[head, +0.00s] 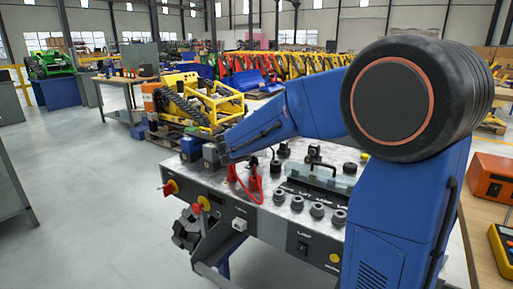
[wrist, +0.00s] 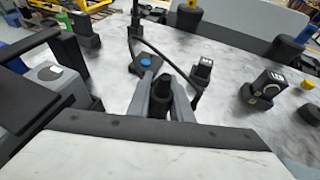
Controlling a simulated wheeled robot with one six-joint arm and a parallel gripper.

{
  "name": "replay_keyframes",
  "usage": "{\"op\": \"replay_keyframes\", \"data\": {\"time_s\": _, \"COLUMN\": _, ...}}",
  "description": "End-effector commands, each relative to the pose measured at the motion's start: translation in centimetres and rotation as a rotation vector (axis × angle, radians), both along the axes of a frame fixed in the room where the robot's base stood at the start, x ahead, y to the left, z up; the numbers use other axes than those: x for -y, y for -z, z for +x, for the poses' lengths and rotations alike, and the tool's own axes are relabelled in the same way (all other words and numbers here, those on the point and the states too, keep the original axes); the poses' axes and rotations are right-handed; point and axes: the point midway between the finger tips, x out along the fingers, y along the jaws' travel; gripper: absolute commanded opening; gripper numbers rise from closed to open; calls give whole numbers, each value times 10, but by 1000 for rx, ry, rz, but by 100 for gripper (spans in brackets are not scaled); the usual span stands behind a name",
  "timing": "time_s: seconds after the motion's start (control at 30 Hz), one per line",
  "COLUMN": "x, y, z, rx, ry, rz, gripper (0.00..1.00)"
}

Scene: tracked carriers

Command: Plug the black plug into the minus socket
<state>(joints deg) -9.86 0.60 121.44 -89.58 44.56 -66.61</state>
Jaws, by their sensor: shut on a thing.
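In the wrist view my gripper (wrist: 172,88) has its grey fingers closed around a dark piece, the black plug (wrist: 190,92), low over the grey panel. A black cable (wrist: 152,47) curves down to the plug from the top. The plug's tip is hidden, so I cannot tell whether it touches the panel. Dark fittings with small labels stand to the right, one close by (wrist: 202,68) and a larger one (wrist: 268,85). Their markings are too small to read, so I cannot tell which is the minus socket. In the head view my gripper's fingertips cannot be made out.
Red leads (head: 252,186) stand on the metal bench top. Several round black knobs (head: 297,203) line its front. A red and yellow emergency knob (head: 201,204) sits on the front face. A blue-topped fitting (wrist: 147,62) is beside the fingers. An orange box (head: 490,178) is at right.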

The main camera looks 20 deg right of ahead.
Motion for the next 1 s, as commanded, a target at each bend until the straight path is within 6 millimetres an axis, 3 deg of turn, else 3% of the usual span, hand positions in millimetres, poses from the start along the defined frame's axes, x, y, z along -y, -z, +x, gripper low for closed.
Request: {"op": "replay_keyframes", "data": {"time_s": 1.0, "x": 0, "y": 15, "z": 0, "rx": 0, "ry": 0, "rz": 0, "gripper": 0}}
